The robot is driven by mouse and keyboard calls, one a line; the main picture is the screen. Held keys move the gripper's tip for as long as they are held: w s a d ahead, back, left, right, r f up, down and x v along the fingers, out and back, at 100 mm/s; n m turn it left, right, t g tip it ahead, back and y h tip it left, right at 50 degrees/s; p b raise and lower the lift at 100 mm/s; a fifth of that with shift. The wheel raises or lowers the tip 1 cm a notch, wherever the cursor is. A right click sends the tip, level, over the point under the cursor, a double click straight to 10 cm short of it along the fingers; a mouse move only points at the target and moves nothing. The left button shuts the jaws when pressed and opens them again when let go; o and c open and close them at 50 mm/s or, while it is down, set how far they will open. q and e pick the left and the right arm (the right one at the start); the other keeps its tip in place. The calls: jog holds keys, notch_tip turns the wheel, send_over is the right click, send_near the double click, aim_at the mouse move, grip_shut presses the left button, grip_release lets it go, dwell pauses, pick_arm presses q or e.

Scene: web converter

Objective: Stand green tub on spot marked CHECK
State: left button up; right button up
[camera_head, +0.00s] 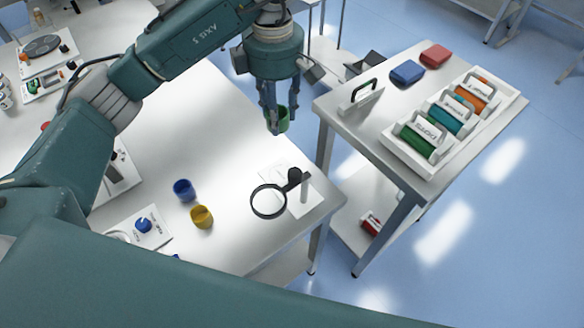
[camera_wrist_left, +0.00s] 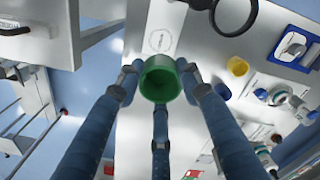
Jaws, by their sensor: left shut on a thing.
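My left gripper (camera_head: 277,118) is shut on the green tub (camera_head: 283,121) and holds it upright above the white table (camera_head: 235,125), near its right edge. In the left wrist view the tub (camera_wrist_left: 160,78) sits between the fingers (camera_wrist_left: 160,88), open end toward the camera. A white card (camera_wrist_left: 162,32) with a printed ring lies on the table beyond the tub; its lettering is too small to read, so I cannot tell if it says CHECK. The card (camera_head: 281,171) is partly behind the magnifier in the head view. My right gripper is not in view.
A black magnifier (camera_head: 254,197) on a stand rises beside the card. A blue tub (camera_head: 184,190) and a yellow tub (camera_head: 202,217) stand to its left. A second table (camera_head: 335,103) with coloured rolls (camera_head: 418,143) stands across a gap on the right.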

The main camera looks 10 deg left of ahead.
pick_arm(q)
jog(key=p, duration=0.3)
send_over(280, 174)
notch_tip(280, 174, down, 14)
jog(key=shift+s+r, duration=0.1)
jog(key=shift+s, duration=0.05)
notch_tip(280, 174, down, 2)
notch_tip(280, 174, down, 2)
jog(key=shift+d+f+p, duration=0.1)
jog(key=shift+f+p, duration=0.15)
jog(key=shift+p, duration=0.1)
jog(key=shift+f, duration=0.45)
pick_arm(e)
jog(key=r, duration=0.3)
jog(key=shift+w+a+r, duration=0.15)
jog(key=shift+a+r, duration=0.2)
pick_arm(q)
jog(key=shift+f, duration=0.15)
jog(key=o, duration=0.9)
jog(key=shift+o, duration=0.2)
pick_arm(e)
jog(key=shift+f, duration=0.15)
